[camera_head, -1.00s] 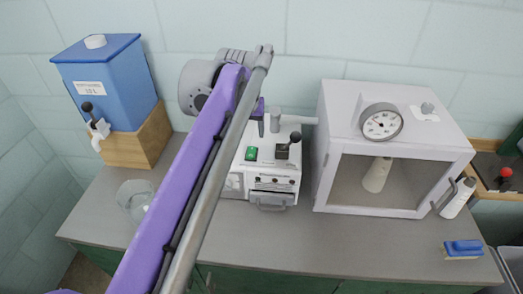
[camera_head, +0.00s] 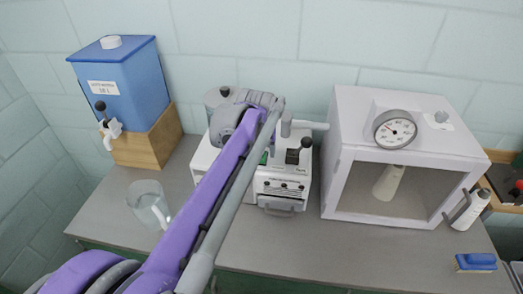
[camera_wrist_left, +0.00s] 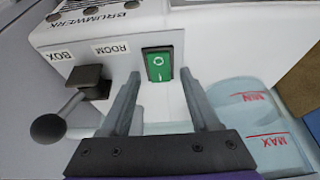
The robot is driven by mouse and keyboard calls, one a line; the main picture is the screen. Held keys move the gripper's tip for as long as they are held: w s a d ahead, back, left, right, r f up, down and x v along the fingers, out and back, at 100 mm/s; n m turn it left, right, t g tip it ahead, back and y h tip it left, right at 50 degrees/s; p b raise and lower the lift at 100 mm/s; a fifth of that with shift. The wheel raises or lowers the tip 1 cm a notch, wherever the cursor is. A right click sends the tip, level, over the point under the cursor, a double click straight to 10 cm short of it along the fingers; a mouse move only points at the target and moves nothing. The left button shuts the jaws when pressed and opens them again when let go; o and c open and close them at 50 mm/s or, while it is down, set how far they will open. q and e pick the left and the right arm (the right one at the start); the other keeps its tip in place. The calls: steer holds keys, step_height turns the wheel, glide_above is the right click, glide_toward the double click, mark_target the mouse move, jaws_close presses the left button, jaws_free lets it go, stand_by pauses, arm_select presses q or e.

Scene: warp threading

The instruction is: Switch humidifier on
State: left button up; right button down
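The humidifier (camera_head: 285,183) is a white machine on the grey counter, partly hidden behind my left arm. Its green rocker switch (camera_wrist_left: 158,66) shows in the left wrist view; in the head view only a sliver shows beside my arm. A black ball-ended lever (camera_wrist_left: 68,112) sits left of the switch, near the BOX and ROOM labels. My left gripper (camera_wrist_left: 160,82) is open and empty, its fingertips on either side of the switch, close to the white panel. I cannot tell whether they touch it. In the head view its fingers are hidden. My right gripper is not in view.
A clear water tank (camera_wrist_left: 258,115) marked MIN and MAX is close beside my right-hand finger in the wrist view. A white glass-fronted box (camera_head: 405,120) with a dial stands right. A blue dispenser (camera_head: 122,82) and clear jug (camera_head: 147,203) are left.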

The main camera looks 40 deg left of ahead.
arm_select(q)
jaws_close()
steer(key=shift+w+a+r+g+h+p, duration=0.15)
steer(key=shift+w+g+h+p, duration=0.1)
steer(key=shift+g+h+p, duration=0.25)
steer(key=shift+w+f+g+h+p, duration=0.15)
steer(key=shift+g+p, duration=0.1)
steer(key=shift+g, duration=0.2)
steer(key=shift+f+g+h+p, duration=0.1)
steer(key=shift+g+h+p, duration=0.1)
steer(key=shift+g, duration=0.25)
steer(key=shift+o, duration=0.3)
jaws_free()
